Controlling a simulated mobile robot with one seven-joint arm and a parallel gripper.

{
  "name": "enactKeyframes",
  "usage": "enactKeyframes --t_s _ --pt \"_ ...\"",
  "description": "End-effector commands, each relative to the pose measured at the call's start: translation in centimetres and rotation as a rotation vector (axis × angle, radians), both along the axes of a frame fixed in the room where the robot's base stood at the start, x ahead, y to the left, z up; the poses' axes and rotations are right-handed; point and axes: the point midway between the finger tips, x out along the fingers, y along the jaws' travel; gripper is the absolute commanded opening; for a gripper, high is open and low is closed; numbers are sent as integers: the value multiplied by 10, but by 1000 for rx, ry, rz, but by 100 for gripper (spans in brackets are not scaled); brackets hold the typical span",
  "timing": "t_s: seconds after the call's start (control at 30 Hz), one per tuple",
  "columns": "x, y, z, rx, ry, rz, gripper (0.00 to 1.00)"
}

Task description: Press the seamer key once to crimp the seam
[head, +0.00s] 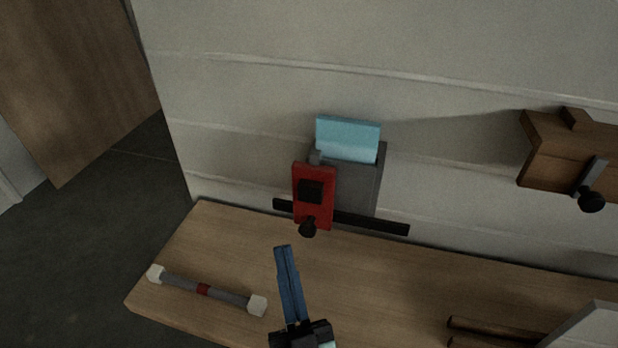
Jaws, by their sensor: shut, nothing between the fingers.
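A device that looks like the seamer stands at the wall behind the bench. It has a grey body (364,190), a light blue panel (348,140) rising from its top and a red front plate (301,194). A black square (311,191) on the red plate looks like the key. Whether the key is pressed cannot be told.
A dark bar (374,222) runs across the device's base. A grey rod with white ends (179,283) and a red band lies on the wooden bench (390,290) at left. A brown wooden box with a black knob (591,200) is on the wall at right. Dark strips (490,333) lie at lower right.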

Motion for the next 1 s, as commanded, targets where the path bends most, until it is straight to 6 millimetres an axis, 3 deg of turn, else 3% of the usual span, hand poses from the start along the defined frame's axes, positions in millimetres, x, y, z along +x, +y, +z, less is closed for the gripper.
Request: enactKeyframes --t_s 0.47,1.0 --pt "5 -2 -1 -1 -1 -1 0" --pt "72 -19 -2 0 -1 1 0"
